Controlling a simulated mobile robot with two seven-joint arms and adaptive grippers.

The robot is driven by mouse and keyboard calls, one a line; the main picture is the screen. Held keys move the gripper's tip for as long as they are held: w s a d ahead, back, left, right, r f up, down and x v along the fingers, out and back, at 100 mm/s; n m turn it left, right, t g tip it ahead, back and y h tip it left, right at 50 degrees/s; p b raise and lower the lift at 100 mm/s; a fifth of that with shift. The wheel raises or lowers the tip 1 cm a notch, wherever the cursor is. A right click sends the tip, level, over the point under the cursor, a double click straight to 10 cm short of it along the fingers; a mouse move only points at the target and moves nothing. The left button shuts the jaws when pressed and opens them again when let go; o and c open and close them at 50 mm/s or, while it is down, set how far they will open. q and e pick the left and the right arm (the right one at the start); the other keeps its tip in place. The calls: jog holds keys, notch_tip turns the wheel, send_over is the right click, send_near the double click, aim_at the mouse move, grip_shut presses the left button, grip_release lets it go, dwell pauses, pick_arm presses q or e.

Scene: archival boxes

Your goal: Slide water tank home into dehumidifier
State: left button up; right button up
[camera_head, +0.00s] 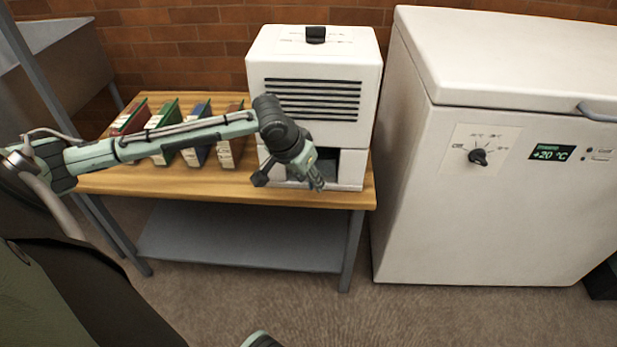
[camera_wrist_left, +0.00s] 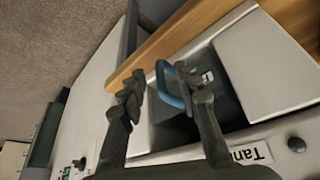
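The white dehumidifier (camera_head: 312,100) stands on the right end of the wooden table, with an open bay low in its front. My left gripper (camera_head: 316,183) is in front of that bay and hides part of it. In the left wrist view, my left gripper (camera_wrist_left: 164,92) is open, with a blue handle (camera_wrist_left: 163,86) between its fingers. The handle belongs to the water tank (camera_wrist_left: 218,98), a dark shape largely inside the bay. I cannot tell whether the fingers touch the handle. A label starting "Tan" (camera_wrist_left: 250,154) is on the dehumidifier's front. My right gripper is not in view.
Several coloured binders (camera_head: 165,140) stand on the wooden table (camera_head: 215,184) left of the dehumidifier, behind my left arm. A large white chest freezer (camera_head: 500,210) stands close on the right. A brick wall is behind. The table's lower shelf (camera_head: 240,243) is clear.

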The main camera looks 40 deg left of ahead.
pick_arm(q)
jog(key=v, duration=1.2)
